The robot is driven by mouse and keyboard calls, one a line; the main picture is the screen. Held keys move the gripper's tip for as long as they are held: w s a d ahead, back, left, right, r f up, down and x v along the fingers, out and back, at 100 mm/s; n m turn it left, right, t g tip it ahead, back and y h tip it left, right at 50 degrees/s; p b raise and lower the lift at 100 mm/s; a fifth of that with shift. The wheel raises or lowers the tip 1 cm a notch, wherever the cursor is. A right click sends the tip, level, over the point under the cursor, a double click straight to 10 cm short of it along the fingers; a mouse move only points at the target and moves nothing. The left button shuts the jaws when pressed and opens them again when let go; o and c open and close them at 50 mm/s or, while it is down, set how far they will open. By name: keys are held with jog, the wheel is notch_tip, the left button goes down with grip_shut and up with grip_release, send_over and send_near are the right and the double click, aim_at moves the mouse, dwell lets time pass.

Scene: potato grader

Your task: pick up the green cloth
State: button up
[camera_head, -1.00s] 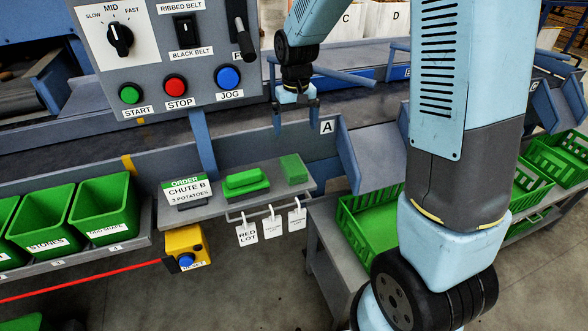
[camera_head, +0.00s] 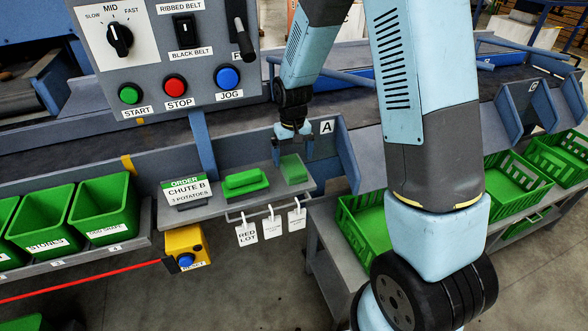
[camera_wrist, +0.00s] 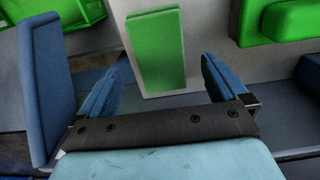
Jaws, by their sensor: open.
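The green cloth is a flat green rectangle (camera_head: 294,168) at the right end of the small grey shelf below the control panel. In the wrist view the cloth (camera_wrist: 156,50) lies just beyond and between my fingers, apart from them. My gripper (camera_head: 293,152) points down above the cloth, close to it. Its two blue fingers stand apart with nothing between them, as the wrist view also shows (camera_wrist: 158,82). The cloth's far part shows between the fingers in the head view.
A green lidded or brush-like block (camera_head: 246,182) and the order card (camera_head: 186,191) share the shelf (camera_head: 216,207). White tags (camera_head: 272,224) hang from its front rail. A blue chute wall (camera_head: 347,160) stands close on the right. A green crate (camera_head: 350,222) sits lower right.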

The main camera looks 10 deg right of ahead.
aim_at(293, 164)
jog(key=shift+s+f, duration=0.15)
jog(key=shift+f, duration=1.95)
jog(key=shift+c, duration=0.5)
jog(key=c, duration=1.1)
jog(key=shift+o, duration=0.2)
jog(key=shift+r, duration=0.15)
